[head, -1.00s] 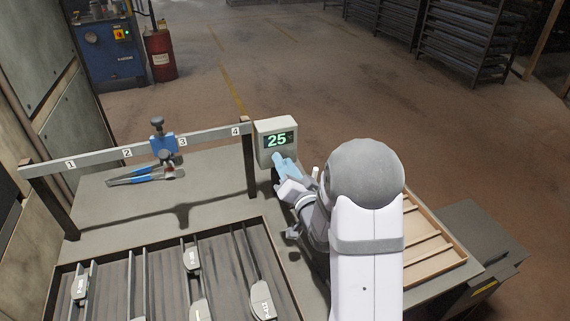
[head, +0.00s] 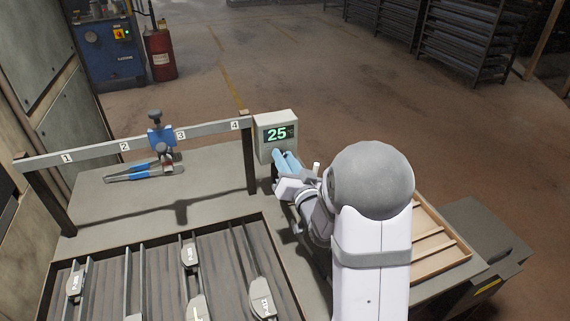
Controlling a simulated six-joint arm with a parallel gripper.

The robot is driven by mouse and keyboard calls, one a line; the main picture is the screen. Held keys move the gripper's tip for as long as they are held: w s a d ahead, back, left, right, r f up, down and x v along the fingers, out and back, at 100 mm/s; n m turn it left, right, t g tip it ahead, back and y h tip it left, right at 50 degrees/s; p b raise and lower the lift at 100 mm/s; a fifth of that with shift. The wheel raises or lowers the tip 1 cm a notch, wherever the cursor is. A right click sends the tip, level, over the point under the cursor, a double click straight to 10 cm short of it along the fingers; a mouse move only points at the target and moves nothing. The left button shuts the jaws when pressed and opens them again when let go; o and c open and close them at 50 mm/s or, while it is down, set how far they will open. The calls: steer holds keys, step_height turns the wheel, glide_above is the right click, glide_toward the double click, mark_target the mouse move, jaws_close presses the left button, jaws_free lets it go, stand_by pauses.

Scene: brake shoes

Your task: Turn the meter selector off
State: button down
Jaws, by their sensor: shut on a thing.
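The meter (head: 264,150) is a pale box with a dark screen (head: 280,135) that reads 25 in green. It stands at the right end of the numbered rail. My gripper (head: 283,158) is at the lower front of the meter, with its light blue fingers against that face. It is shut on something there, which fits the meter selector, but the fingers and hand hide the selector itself. The selector's position cannot be seen.
A rail (head: 95,150) marked 1 to 4 carries a blue clamp (head: 161,140). A tray (head: 60,268) with several brake shoes is at front left. A wooden compartment tray (head: 436,243) is at right.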

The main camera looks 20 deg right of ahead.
steer(key=shift+a+f+n+b, duration=0.1)
steer(key=shift+a+n+b, duration=0.05)
steer(key=shift+n+b, duration=3.05)
steer(key=shift+a+n+b, duration=0.15)
steer(key=shift+n+b, duration=2.75)
steer(key=shift+n, duration=0.5)
steer(key=c, duration=1.9)
jaws_free()
